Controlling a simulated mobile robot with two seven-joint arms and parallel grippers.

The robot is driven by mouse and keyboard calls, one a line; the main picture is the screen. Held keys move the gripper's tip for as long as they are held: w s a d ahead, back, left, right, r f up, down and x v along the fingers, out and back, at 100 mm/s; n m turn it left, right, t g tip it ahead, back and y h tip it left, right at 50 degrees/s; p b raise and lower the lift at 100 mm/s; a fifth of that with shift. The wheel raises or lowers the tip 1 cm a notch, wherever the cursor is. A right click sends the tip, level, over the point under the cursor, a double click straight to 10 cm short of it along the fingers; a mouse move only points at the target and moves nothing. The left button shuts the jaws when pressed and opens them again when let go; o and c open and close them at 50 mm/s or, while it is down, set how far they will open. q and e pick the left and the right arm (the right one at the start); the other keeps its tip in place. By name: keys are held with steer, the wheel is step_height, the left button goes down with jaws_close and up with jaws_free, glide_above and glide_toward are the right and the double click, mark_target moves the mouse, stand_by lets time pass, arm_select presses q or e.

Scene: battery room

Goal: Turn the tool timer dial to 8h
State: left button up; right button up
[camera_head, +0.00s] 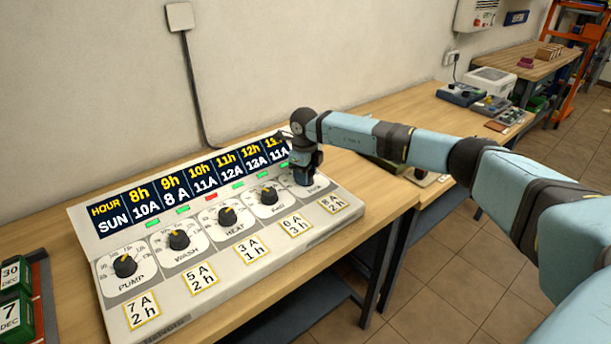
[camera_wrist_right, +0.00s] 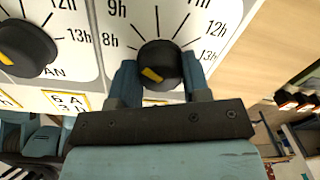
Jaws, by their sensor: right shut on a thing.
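The timer panel (camera_head: 75,222) is a white sloped box on the bench with a row of black dials with yellow marks. My right gripper (camera_head: 303,170) is at the rightmost dial and hides most of it in the head view. In the right wrist view its fingers (camera_wrist_right: 160,72) are shut on the sides of this black dial knob (camera_wrist_right: 165,58), the tool dial by its place. Its yellow mark is on the lower left of the knob. The 8h print lies left of the knob, 9h upper left, 12h and 13h right. My left gripper is out of view.
The neighbouring fan dial (camera_wrist_right: 25,45) is close on the left, with the heat (camera_head: 227,216), wash (camera_head: 179,240) and pump (camera_head: 125,266) dials beyond. A display (camera_head: 180,185) lists hours above. A green date block (camera_head: 15,318) stands far left.

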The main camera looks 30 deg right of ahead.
steer(key=shift+n+b, duration=0.3)
steer(key=shift+n, duration=1.7)
steer(key=o, duration=0.9)
step_height(320, 180, up, 14)
steer(key=shift+s+a+f, duration=0.1)
steer(key=shift+s+a, duration=0.05)
